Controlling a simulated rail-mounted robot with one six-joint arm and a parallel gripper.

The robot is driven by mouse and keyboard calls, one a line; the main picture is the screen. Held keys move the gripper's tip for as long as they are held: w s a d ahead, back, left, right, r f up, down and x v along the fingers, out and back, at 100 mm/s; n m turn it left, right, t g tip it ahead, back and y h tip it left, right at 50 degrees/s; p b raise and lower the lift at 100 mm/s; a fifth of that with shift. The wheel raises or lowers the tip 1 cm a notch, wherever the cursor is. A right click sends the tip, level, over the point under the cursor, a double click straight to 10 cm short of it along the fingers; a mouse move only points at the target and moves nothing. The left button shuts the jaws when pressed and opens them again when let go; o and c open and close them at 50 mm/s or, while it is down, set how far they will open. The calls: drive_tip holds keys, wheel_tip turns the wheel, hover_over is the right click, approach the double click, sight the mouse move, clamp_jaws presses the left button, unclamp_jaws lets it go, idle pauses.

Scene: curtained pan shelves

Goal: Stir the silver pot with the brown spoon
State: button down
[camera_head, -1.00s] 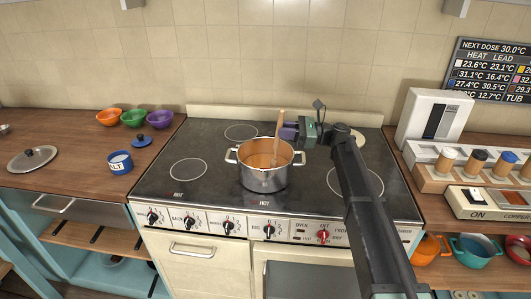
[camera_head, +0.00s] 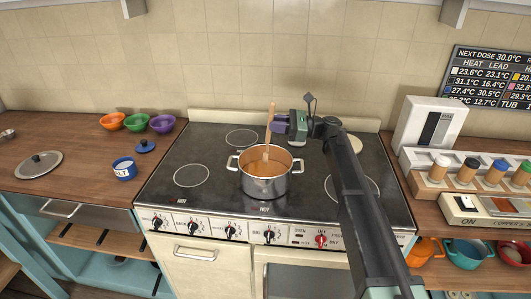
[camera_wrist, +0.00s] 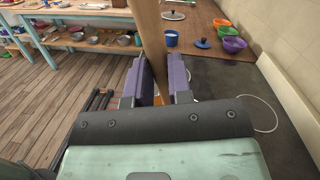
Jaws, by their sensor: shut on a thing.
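The silver pot (camera_head: 264,186) stands on the front middle of the black stovetop, with orange-brown contents inside. The brown spoon (camera_head: 269,128) stands nearly upright in the pot, its lower end in the contents. My gripper (camera_head: 281,124) is shut on the spoon's handle, above and behind the pot's rim. In the wrist view the spoon handle (camera_wrist: 151,40) runs up between the two purple fingers (camera_wrist: 162,80). That view hides most of the pot.
A blue salt tub (camera_head: 124,170), a lid (camera_head: 39,163) and orange, green and purple bowls (camera_head: 137,121) are on the left counter. A white machine (camera_head: 429,128) and a rack of jars (camera_head: 465,171) are on the right. The stovetop left of the pot is clear.

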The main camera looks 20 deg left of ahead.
wheel_tip(320, 180, up, 6)
drive_tip(key=p, duration=0.5)
drive_tip(key=shift+r, duration=0.25)
idle(0.4)
